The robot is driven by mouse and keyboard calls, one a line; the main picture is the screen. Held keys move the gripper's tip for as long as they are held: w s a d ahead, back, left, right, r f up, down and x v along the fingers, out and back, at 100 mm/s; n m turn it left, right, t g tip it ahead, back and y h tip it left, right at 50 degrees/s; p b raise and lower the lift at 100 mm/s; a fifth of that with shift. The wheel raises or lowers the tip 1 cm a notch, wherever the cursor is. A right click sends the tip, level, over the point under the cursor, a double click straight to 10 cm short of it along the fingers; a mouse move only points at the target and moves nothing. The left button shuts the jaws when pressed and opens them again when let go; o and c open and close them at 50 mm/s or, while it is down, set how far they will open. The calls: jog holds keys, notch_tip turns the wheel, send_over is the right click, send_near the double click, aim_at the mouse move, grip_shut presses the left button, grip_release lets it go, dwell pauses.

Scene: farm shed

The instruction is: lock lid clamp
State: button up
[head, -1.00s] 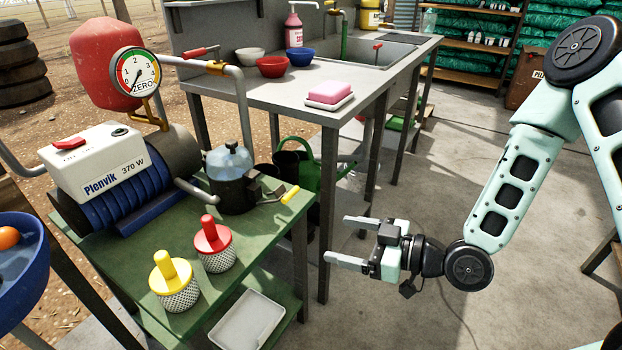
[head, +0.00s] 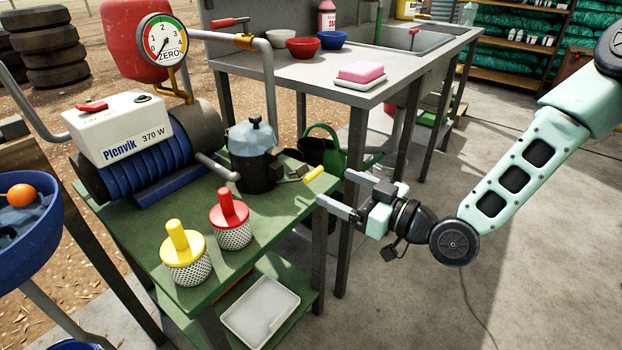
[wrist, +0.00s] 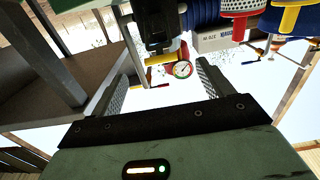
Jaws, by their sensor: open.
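The lid clamp (head: 282,170) is on the side of a dark pot (head: 256,176) with a clear, black-knobbed lid (head: 252,136), on the green bench. Its lever sticks out to the right and ends in a yellow handle (head: 314,173). My gripper (head: 334,190) is open and empty, just right of the bench edge. Its fingers point left toward the yellow handle, close to it but apparently not touching. In the wrist view the yellow handle (wrist: 160,59) lies beyond the fingertips, roughly between the two fingers. The clamp's latch detail is too small to tell.
A yellow-topped strainer (head: 185,256) and a red-topped one (head: 231,220) stand at the bench front. A pump (head: 130,150) with a gauge (head: 162,40) stands behind. A green watering can (head: 325,150) and a sink table (head: 300,70) are beyond. Open floor lies right.

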aim_at(311, 173)
jog(key=x, duration=0.8)
